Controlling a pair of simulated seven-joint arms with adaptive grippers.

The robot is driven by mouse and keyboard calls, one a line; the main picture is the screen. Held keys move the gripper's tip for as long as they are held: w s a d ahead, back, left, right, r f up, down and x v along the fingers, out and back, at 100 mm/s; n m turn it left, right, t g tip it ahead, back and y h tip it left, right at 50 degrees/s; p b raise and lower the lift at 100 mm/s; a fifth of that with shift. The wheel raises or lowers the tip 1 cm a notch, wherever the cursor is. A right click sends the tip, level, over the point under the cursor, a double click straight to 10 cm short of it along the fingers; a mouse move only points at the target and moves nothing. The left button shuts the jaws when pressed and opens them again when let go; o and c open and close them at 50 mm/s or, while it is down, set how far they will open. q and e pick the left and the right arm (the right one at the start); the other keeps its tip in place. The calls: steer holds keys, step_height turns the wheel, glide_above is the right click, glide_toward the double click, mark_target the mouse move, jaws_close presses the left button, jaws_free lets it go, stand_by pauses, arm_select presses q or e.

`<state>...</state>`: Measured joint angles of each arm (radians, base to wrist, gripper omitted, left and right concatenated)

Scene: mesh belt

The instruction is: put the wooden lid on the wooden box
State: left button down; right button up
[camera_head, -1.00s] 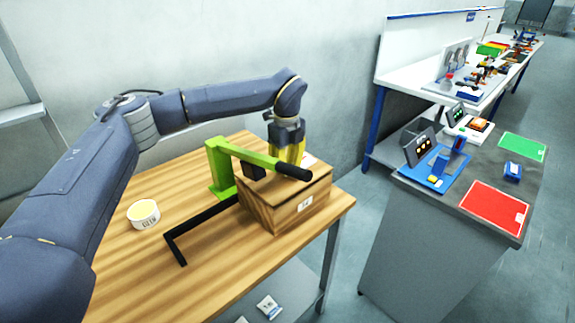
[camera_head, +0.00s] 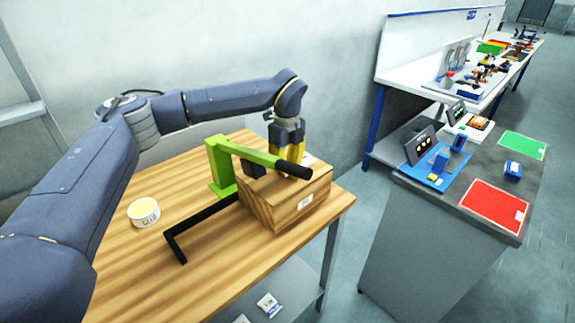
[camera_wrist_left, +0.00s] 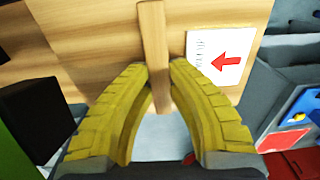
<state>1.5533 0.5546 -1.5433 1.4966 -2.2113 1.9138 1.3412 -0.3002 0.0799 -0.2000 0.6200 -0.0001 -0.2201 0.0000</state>
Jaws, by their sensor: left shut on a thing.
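The wooden box (camera_head: 290,217) stands on the wooden table with a white label on its front. The wooden lid (camera_wrist_left: 95,50) fills the upper part of the left wrist view, with a raised wooden strip and a paper label with a red arrow. In the head view the lid is over the box top, partly behind the green lever; I cannot tell if a gap is left. My left gripper (camera_head: 289,170) points down over the box, its yellow fingers shut on the lid's strip, as the left wrist view (camera_wrist_left: 160,80) shows. My right gripper is not in view.
A green toggle clamp (camera_head: 219,168) with a black handle (camera_head: 293,171) reaches across the front of the box. A black angled bar (camera_head: 175,247) and a small white tub (camera_head: 144,212) are on the table at left. A grey cabinet (camera_head: 430,240) stands apart at right.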

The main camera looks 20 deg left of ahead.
arm_select(q)
steer(key=shift+f, duration=0.1)
steer(key=c, duration=1.3)
jaws_free()
